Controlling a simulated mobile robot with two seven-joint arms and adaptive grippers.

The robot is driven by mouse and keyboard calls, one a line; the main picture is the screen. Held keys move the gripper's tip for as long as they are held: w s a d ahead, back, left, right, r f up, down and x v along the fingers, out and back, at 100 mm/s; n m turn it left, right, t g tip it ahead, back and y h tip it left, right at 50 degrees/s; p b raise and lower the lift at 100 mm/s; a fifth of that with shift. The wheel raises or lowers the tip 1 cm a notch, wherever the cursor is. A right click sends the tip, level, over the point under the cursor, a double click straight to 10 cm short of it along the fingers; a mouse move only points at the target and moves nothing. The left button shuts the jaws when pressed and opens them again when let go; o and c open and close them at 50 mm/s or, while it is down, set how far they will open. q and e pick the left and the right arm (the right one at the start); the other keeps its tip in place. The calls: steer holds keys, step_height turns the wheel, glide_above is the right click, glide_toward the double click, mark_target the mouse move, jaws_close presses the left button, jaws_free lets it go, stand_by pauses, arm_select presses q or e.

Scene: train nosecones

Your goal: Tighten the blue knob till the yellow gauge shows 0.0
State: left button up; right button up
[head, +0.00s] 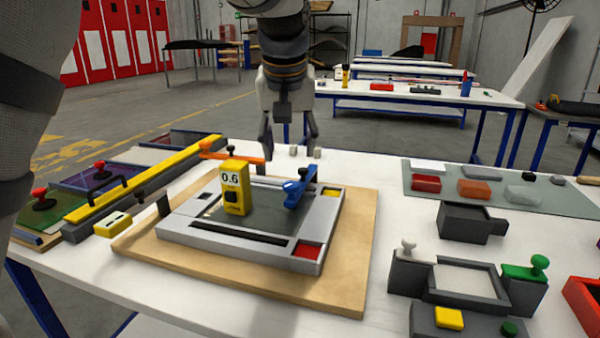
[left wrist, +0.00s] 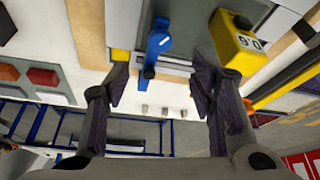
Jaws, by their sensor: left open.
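The yellow gauge (head: 234,188) stands upright on a grey fixture (head: 190,228) and its display reads 0.6. The blue knob (head: 298,190), a lever-like handle, sits at the fixture's back right, to the right of the gauge. My left gripper (head: 288,150) hangs fingers down just above and behind the knob, open and empty. In the left wrist view, the blue knob (left wrist: 158,44) shows between and beyond the open fingers (left wrist: 160,75), apart from both. The gauge (left wrist: 238,42) shows there upside down, beyond the right-hand finger. My right gripper is not in view.
The fixture lies on a wooden board (head: 352,230) on the white table. An orange clamp handle (head: 235,155) is behind the gauge. A long yellow bar (head: 150,180) lies at left. At right are a grey-green mat (head: 440,200) with several blocks and a dark grey fixture (head: 412,278).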

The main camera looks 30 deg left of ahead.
mark_target(291, 184)
arm_select(q)
steer(key=x, duration=0.9)
steer(key=shift+w+f, duration=0.1)
steer(key=shift+f, duration=0.3)
steer(key=shift+c, duration=0.5)
steer(key=c, duration=1)
